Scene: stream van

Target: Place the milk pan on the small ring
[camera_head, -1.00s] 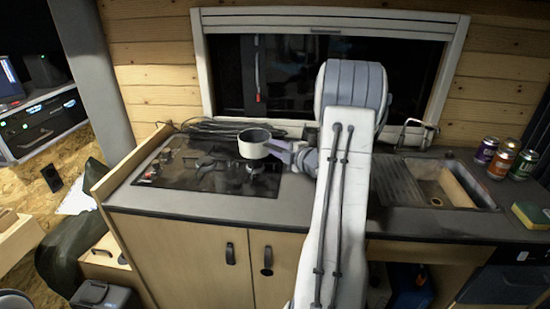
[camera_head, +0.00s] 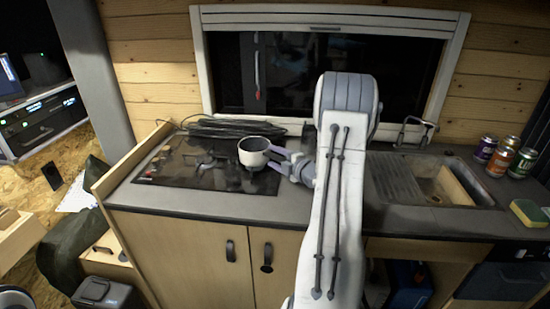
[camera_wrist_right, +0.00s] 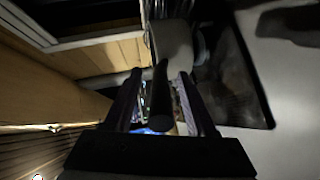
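The milk pan (camera_head: 252,157) is a small light-coloured pot with a dark inside. It looks upright over the right-hand ring of the dark hob (camera_head: 178,179), hiding that ring; it appears to rest there. My right gripper (camera_head: 275,159) is at the pan's right side, with its two fingers spread. In the right wrist view, the pan's dark handle (camera_wrist_right: 161,98) lies between the fingers, with gaps on both sides. The pan's pale wall (camera_wrist_right: 172,45) is just beyond the fingertips. My left gripper is not in view.
Black cables (camera_head: 228,129) lie behind the hob below the window. A wooden side panel (camera_head: 130,158) edges the counter on the left. The sink (camera_head: 445,187), several cans (camera_head: 499,160) and a sponge (camera_head: 529,212) are to the right. The counter front (camera_head: 250,207) is clear.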

